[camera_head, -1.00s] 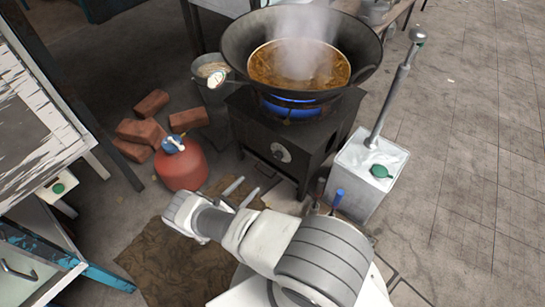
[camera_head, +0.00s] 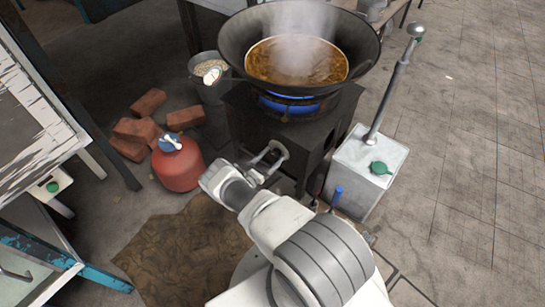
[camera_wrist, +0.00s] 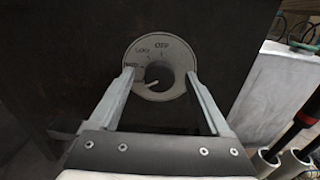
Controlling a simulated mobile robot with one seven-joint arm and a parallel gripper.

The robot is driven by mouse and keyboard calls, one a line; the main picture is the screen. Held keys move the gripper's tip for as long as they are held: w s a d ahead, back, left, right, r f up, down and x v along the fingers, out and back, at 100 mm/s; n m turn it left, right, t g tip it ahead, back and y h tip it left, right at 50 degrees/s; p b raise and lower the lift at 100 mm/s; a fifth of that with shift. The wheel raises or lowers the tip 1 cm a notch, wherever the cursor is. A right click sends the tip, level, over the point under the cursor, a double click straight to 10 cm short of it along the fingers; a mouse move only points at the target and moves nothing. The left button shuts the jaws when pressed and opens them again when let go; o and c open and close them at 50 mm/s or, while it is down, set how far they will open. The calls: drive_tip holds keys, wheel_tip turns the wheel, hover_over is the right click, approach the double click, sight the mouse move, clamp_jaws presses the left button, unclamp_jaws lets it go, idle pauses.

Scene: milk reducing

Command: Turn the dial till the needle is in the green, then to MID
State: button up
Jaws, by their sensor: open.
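The dial (camera_wrist: 158,78) is a knob on a round pale plate (camera_wrist: 162,94) on the stove's dark front. OFF and LOW are readable at the plate's top; a label to their left, partly by the left finger, looks like MID. A light mark on the knob points lower left. My gripper (camera_wrist: 160,74) is open, with one finger on each side of the dial; contact cannot be told. In the head view my gripper (camera_head: 272,154) hides the dial. A small round white gauge (camera_head: 212,75) sits at the wok's left; its needle is too small to read.
The wok (camera_head: 240,50) steams on the stove (camera_head: 240,125) over a blue flame (camera_head: 290,103). A red gas cylinder (camera_head: 178,168) and bricks (camera_head: 138,130) lie left. A white box (camera_head: 365,165) with an upright metal rod stands close right.

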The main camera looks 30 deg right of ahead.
drive_tip(key=shift+d, duration=0.15)
clamp_jaws()
idle(0.4)
drive_tip(key=shift+m, duration=0.4)
drive_tip(key=m, duration=0.7)
drive_tip(key=shift+s, duration=0.1)
drive_tip(key=m, duration=0.4)
drive_tip(key=shift+f, duration=0.1)
drive_tip(key=shift+m, duration=1.9)
